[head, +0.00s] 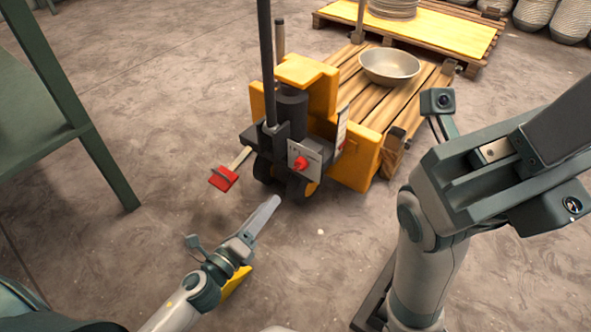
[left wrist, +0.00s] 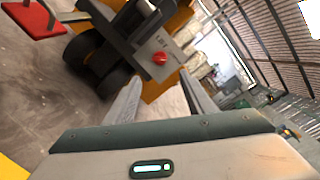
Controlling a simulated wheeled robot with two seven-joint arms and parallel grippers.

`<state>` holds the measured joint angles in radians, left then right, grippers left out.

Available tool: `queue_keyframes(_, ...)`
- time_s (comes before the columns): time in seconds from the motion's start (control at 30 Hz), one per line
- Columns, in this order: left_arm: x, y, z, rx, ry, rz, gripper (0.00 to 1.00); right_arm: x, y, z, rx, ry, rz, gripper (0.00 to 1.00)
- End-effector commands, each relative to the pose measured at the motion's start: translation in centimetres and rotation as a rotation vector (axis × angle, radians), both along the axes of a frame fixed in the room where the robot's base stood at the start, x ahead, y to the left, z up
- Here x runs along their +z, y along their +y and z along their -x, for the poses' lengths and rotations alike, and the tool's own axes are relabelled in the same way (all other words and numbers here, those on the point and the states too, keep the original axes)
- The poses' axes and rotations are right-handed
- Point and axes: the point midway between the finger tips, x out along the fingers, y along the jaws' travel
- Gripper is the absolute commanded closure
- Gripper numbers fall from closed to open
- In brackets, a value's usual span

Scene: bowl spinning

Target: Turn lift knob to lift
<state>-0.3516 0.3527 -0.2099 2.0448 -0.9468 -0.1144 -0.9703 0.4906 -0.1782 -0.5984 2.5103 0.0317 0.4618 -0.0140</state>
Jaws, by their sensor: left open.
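The red lift knob (head: 300,163) sits on a grey plate (head: 311,154) at the front of a yellow and black pallet truck (head: 303,75). In the left wrist view the knob (left wrist: 159,58) shows below the plate's "LIFT" lettering (left wrist: 162,42). My left gripper (head: 273,202) is in front of and below the knob, apart from it. In the left wrist view its open, empty fingers (left wrist: 160,78) stand either side of the knob's line of sight. My right wrist (head: 480,175) is raised at the right; its fingertips cannot be made out.
A red pedal (head: 224,178) sticks out left of the truck, near my left arm. A wooden pallet (head: 350,75) with a metal bowl (head: 390,65) is behind the truck. A green frame (head: 75,120) stands at the left. Open floor lies in front.

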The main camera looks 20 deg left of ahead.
Motion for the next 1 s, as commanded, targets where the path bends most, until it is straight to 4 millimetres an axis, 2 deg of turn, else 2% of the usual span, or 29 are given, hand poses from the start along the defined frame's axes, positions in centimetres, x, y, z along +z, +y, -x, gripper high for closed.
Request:
queue_keyframes(0.27,0.2,-0.9,-3.9,0.000,-0.002,0.000,0.51,0.3,0.0,-0.3,-0.007,0.011,0.002,1.00)
queue_keyframes(0.7,0.0,-2.5,-10.7,0.001,-0.002,-0.001,0.51,-0.3,0.1,-0.6,-0.014,0.024,0.013,1.00)
queue_keyframes(1.0,0.0,-3.3,-14.2,0.001,0.000,-0.001,0.51,-0.3,0.0,-0.2,-0.006,0.007,0.007,1.00)
